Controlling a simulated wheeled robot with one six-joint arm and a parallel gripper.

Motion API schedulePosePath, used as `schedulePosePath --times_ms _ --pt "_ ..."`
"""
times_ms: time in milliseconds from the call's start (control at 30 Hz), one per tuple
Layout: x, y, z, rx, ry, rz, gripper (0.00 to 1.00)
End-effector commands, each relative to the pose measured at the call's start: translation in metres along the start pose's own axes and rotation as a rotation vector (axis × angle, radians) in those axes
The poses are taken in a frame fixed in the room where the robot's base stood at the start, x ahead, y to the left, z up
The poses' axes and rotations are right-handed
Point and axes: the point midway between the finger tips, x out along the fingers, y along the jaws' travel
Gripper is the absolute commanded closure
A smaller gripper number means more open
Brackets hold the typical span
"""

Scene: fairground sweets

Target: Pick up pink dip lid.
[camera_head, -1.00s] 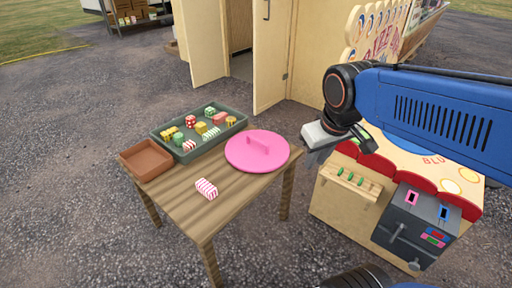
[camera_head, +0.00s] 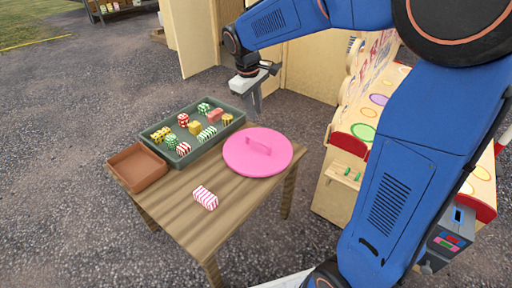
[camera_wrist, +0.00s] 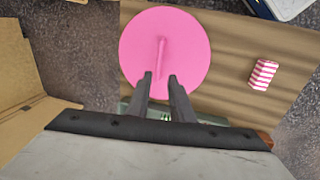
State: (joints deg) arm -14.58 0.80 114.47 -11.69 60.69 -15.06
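The pink dip lid (camera_head: 257,153) is a round, flat disc with a raised bar handle across its middle. It lies on the wooden table (camera_head: 180,205), near the table's right back side. My gripper (camera_head: 255,108) is in the air above and behind the lid, pointing down. In the wrist view the lid (camera_wrist: 190,50) is just beyond the fingertips, and its handle lies between and ahead of them. The fingers (camera_wrist: 160,80) are apart with nothing between them, so my gripper is open. It does not touch the lid.
A green-grey tray (camera_head: 165,153) of several striped and coloured sweets stands left of the lid. An empty brown box (camera_head: 137,168) and a pink-striped sweet (camera_head: 205,198) are also on the table. A wooden game stall (camera_head: 335,195) stands at right, wooden panels (camera_head: 305,65) behind.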

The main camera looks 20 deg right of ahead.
Motion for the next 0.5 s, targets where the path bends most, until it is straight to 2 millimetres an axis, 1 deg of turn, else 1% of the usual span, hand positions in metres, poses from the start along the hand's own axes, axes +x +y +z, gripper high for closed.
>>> schedulePosePath --times_ms 33,100,233,500 --pt "0.002 0.0 -0.005 -0.009 -0.004 0.001 0.8" --pt "0.005 0.0 -0.009 -0.016 -0.008 0.002 0.8" --pt "0.016 0.0 -0.009 -0.019 -0.011 0.002 0.8" --pt "0.062 0.0 -0.009 -0.018 -0.012 0.001 0.8"
